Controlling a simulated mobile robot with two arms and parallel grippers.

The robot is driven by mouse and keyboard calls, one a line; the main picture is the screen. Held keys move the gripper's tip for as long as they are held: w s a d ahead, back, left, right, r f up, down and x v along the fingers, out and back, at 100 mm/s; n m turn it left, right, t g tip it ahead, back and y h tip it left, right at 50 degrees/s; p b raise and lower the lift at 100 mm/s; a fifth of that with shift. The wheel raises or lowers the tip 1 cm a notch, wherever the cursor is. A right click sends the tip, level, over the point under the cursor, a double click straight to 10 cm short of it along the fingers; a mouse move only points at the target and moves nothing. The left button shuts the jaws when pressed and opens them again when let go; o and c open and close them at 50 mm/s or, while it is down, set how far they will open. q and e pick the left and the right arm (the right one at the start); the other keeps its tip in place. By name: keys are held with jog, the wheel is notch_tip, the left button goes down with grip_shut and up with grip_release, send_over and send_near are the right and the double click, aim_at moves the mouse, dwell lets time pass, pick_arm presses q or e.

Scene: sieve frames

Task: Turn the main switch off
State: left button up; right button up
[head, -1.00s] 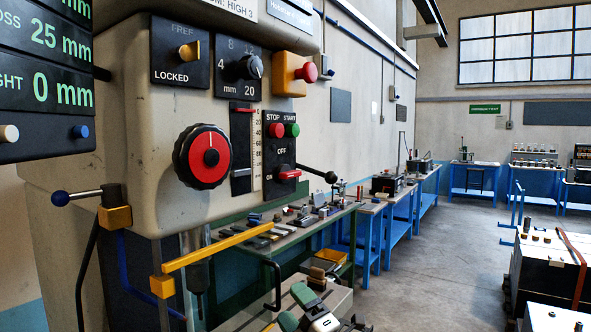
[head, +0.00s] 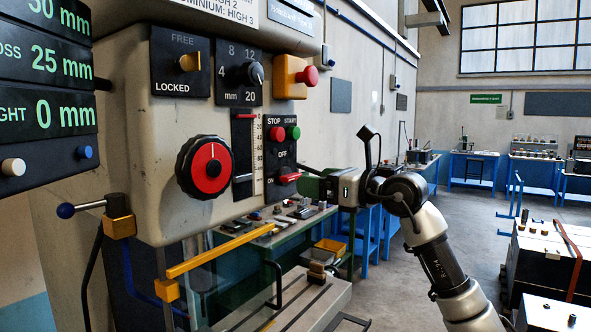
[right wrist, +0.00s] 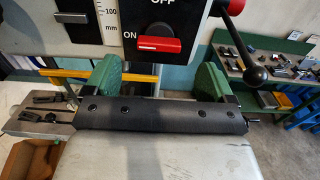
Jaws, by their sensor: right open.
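The main switch (head: 289,178) is a red bar on a black panel (head: 281,157) on the machine's front. In the right wrist view the red switch (right wrist: 160,45) lies level beside the word ON, and OFF is printed above it. My right gripper (head: 310,186) is raised just to the right of the panel. In the right wrist view its green-padded fingers (right wrist: 157,80) are wide apart with nothing between them. The switch shows above and beyond the gap, apart from both fingers. My left gripper is not in view.
Red STOP and green START buttons (head: 292,133) sit above the switch. A black ball-ended lever (right wrist: 256,76) sticks out near the right finger. A yellow bar (head: 222,250) crosses below the panel.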

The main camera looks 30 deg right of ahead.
aim_at(296, 175)
jog(key=p+x, duration=0.2)
jog(key=x, duration=0.4)
jog(key=shift+s, duration=0.1)
jog(key=c, duration=0.9)
